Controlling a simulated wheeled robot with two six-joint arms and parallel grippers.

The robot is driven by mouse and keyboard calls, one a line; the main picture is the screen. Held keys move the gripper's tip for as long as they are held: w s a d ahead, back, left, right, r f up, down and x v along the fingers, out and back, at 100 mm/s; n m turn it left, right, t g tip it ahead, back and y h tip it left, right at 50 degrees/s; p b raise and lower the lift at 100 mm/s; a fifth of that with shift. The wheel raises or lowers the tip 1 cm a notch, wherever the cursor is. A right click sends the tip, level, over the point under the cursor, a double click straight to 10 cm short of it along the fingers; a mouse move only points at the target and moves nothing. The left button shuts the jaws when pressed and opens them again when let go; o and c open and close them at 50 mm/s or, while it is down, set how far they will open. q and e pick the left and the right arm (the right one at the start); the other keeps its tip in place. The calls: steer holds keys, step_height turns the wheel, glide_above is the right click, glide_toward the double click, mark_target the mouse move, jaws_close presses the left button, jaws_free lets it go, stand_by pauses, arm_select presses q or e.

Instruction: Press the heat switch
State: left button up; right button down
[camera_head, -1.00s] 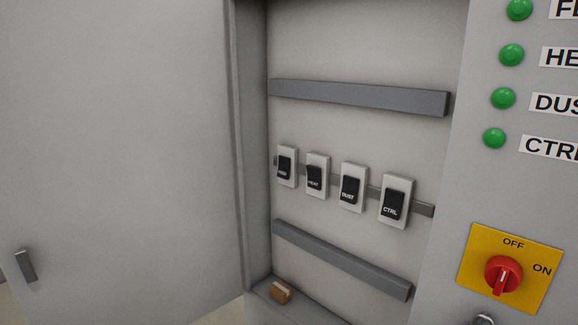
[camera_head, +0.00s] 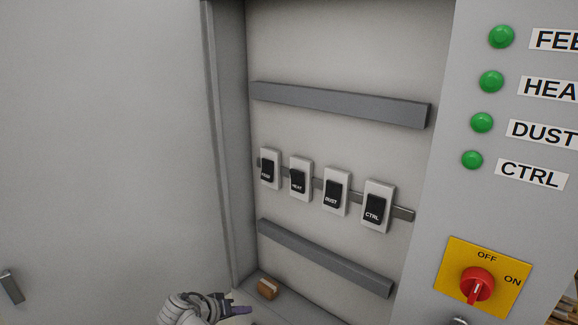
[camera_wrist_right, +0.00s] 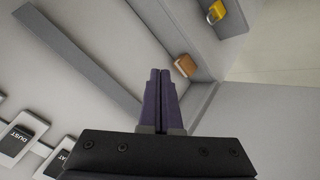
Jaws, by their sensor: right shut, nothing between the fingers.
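The heat switch (camera_head: 298,181) is a black rocker marked HEAT in a white housing, second from the left in a row of switches inside the open cabinet. In the right wrist view a partly cut-off switch (camera_wrist_right: 60,160) lies at the lower left, its label mostly hidden. My right gripper (camera_head: 243,309) is at the bottom of the head view, below the switch row and apart from it. In the wrist view its purple fingers (camera_wrist_right: 160,76) are together with nothing between them. My left gripper is out of view.
The dust switch (camera_head: 335,192) and CTRL switch (camera_head: 375,207) stand to the right, another switch (camera_head: 268,169) to the left. Grey rails (camera_head: 340,104) run above and below. A brown block (camera_head: 267,288) sits on the cabinet floor. The open door (camera_head: 110,150) fills the left; a red rotary knob (camera_head: 477,284) is right.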

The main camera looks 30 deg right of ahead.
arm_select(q)
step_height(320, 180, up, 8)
steer(key=p, duration=0.6)
arm_select(e)
steer(key=w+d+r+m+t+h, duration=0.1)
steer(key=w+d+r+m+h, duration=0.1)
steer(key=r, duration=0.6)
steer(key=w+d+r+m+t+h, duration=0.1)
steer(key=w+d+r+m+h, duration=0.1)
steer(key=r, duration=0.7)
steer(key=w+d+r+m+t+h, duration=0.1)
steer(key=d+r+m+h, duration=0.3)
steer(key=r, duration=0.4)
steer(key=shift+w+d+r+m+h, duration=0.15)
steer(key=shift+w+r+m+h, duration=0.15)
steer(key=shift+w+m+h, duration=0.35)
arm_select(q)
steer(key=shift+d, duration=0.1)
arm_select(e)
steer(key=shift+w, duration=0.15)
